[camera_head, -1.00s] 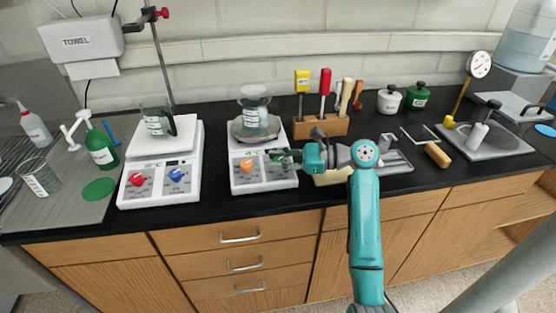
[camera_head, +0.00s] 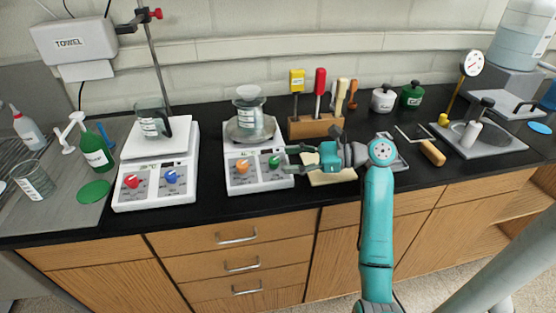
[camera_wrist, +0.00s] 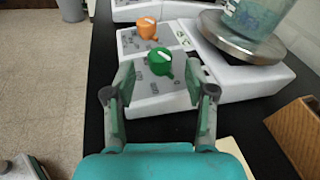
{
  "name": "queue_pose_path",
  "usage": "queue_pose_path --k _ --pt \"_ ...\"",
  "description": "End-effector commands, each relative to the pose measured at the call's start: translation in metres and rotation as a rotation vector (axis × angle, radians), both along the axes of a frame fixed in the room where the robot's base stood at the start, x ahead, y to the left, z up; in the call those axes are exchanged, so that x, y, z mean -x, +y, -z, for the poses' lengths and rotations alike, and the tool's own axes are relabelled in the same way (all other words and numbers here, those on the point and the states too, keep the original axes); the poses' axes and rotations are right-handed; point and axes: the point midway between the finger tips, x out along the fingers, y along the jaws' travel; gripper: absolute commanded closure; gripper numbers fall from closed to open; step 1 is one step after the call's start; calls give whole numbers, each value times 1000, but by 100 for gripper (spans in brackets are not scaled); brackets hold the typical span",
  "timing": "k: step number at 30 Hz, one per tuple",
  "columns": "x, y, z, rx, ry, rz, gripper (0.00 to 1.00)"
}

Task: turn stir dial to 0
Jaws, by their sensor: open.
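The right-hand hotplate (camera_head: 255,181) has an orange dial (camera_head: 242,167) on the left and a green dial (camera_head: 274,161) on the right of its sloped front panel. The wrist view also shows the green dial (camera_wrist: 160,61) and the orange dial (camera_wrist: 147,28), each with a white mark. The panel labels are too small to read, so I cannot tell which dial is stir or what it is set to. My gripper (camera_head: 290,160) is open and empty, just right of the green dial. In the wrist view its fingers stand either side of the dial's near side, apart from it.
A beaker (camera_head: 249,122) stands on the hotplate's round plate. Another hotplate (camera_head: 158,191), with red and blue dials, stands to the left. A wooden tool block (camera_head: 315,126) is behind my gripper. The black counter's front strip is clear.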

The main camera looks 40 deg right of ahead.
Motion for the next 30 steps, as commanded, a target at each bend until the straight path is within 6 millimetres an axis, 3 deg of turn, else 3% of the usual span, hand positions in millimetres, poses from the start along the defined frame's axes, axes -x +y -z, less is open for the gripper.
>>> queue_pose_path --k 6,12,30 --pt "32 -27 -7 1 -1 3 45" --pt "47 -39 -9 1 1 0 45" --pt "51 -42 -10 1 1 -1 45"
